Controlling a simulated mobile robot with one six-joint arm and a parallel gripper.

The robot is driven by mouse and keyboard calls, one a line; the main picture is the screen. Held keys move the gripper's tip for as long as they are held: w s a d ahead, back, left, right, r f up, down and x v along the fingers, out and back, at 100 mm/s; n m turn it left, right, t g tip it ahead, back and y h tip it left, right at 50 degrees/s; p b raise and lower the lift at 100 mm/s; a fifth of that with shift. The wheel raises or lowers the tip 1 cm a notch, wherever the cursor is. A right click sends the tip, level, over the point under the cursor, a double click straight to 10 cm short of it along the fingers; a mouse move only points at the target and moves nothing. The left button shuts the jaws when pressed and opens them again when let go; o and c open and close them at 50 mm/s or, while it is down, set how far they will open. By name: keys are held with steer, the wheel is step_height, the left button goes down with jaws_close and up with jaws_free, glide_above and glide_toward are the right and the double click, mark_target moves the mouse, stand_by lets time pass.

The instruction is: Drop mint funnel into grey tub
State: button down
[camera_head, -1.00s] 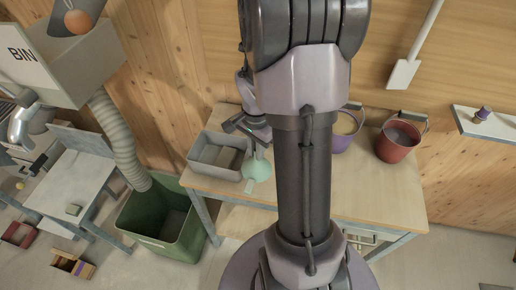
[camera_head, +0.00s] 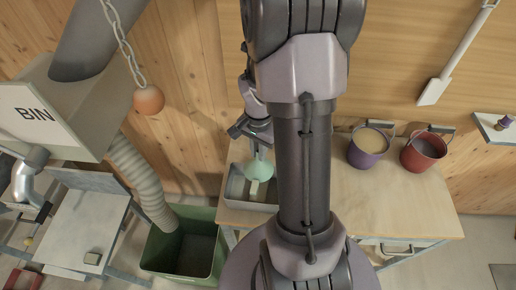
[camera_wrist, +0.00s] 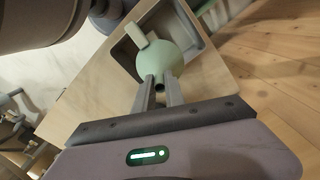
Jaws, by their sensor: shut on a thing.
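The mint funnel (camera_head: 260,169) is a pale green cone with a narrow spout and a small tab. My gripper (camera_wrist: 160,92) is shut on its spout, seen in the wrist view, where the funnel (camera_wrist: 172,60) hangs beyond the fingertips. The grey tub (camera_head: 235,188) is a shallow rectangular box at the left end of the wooden table. In the head view the funnel overlaps the tub's opening. In the wrist view the tub's rim (camera_wrist: 122,50) shows behind the funnel. The gap between funnel and tub floor is hard to judge. My arm hides part of the tub's right side.
A purple bucket (camera_head: 367,150) and a red bucket (camera_head: 421,154) stand at the table's back right. A green crate (camera_head: 150,262) is on the floor left of the table. An orange ball (camera_head: 148,100) hangs on a chain near the BIN hopper (camera_head: 40,110).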

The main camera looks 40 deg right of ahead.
steer(key=shift+f, duration=0.8)
steer(key=shift+r, duration=0.1)
steer(key=c, duration=1.3)
jaws_free()
steer(key=shift+r, duration=0.1)
step_height(320, 180, up, 17)
steer(key=p, duration=0.3)
steer(key=shift+r+p, duration=0.15)
steer(key=shift+p, duration=0.2)
steer(key=shift+w, duration=0.1)
